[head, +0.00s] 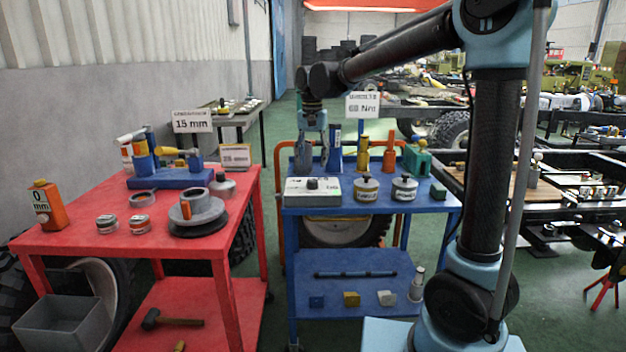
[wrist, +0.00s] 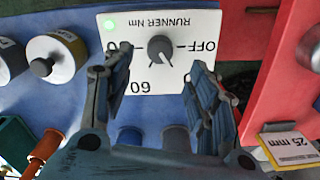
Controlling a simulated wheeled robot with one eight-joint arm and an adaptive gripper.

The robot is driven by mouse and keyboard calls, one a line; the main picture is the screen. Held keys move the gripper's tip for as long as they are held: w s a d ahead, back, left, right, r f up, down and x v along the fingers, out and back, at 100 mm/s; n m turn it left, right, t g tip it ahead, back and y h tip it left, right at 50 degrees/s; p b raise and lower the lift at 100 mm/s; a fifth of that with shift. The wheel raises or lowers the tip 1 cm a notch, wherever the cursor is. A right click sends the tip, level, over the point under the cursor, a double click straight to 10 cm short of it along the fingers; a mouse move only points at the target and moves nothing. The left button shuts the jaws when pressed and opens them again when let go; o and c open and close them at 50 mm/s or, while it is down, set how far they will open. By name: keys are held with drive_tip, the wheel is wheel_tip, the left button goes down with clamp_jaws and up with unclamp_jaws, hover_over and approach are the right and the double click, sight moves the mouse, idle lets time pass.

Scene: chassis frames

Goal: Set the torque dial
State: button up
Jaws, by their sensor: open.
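The torque dial is a dark round knob (wrist: 160,48) on a white panel (wrist: 180,78), which appears upside down in the wrist view. The panel reads "RUNNER Nm", "OFF" at right and "60" below; the left label is partly hidden by a finger. A pale mark shows on the knob's lower right edge; its exact setting is hard to read. A green light (wrist: 108,22) glows on the panel. In the head view the dial box (head: 300,198) sits at the blue cart's front left. My gripper (wrist: 158,62) is open and empty, its fingers apart on either side below the knob.
A sign (head: 364,105) behind the blue cart seems to read 60 Nm. Two labelled round pots (head: 366,190) stand right of the dial box. Upright tools (head: 389,152) line the cart's back. A red table (head: 90,268) with parts stands left, across a gap.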

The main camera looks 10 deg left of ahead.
sight(313, 180)
wheel_tip(313, 180, down, 7)
drive_tip(key=shift+f, duration=0.15)
idle(0.4)
drive_tip(key=c, duration=1.1)
